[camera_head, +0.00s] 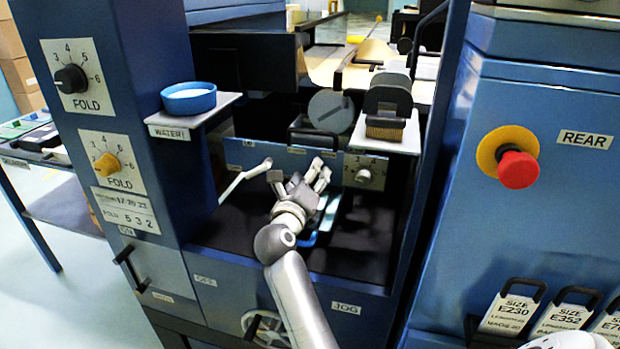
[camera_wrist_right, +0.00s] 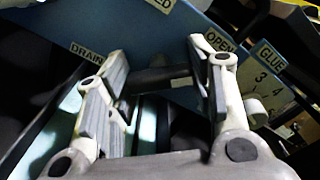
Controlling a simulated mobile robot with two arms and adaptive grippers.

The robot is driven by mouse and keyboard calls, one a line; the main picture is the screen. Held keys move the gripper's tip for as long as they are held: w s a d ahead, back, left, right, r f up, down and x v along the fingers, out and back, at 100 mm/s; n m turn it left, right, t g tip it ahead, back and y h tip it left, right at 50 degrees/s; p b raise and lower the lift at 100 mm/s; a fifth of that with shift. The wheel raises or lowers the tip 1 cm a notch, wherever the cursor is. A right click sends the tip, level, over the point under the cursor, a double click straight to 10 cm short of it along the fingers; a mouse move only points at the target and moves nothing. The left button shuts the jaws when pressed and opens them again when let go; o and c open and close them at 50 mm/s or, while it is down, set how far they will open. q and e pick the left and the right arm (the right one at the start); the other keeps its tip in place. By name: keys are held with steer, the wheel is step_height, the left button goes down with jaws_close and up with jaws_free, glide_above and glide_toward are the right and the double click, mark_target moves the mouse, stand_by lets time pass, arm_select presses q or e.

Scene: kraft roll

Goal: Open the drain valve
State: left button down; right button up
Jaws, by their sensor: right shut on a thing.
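The drain valve is on the blue panel (camera_head: 270,155) in the machine's bay. In the right wrist view the panel carries a DRAIN label (camera_wrist_right: 88,52), an OPEN label (camera_wrist_right: 220,40) and a label ending in "ED", partly cut off. My right gripper (camera_head: 318,175) reaches in from below in the head view. In the right wrist view its fingers (camera_wrist_right: 160,90) are shut on a dark bar-like handle (camera_wrist_right: 155,76), which spans between the pads and lies roughly level. The gripper hides the handle in the head view.
A GLUE label and a grey knob (camera_head: 363,176) are right of the gripper. A thin white rod (camera_head: 240,180) stands out on the left. A shelf with a blue bowl (camera_head: 188,98) is above left. A red stop button (camera_head: 518,170) is at right.

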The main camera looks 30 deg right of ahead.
mark_target(314, 132)
steer(key=o, duration=1)
steer(key=r, duration=0.7)
steer(key=shift+w+d+r, duration=0.1)
steer(key=shift+w+r, duration=0.05)
steer(key=shift+w, duration=0.25)
steer(key=r, duration=0.1)
steer(key=s+r, duration=0.1)
steer(key=r, duration=0.1)
steer(key=shift+s, duration=0.1)
steer(key=shift+w+f, duration=0.2)
steer(key=shift+w, duration=0.1)
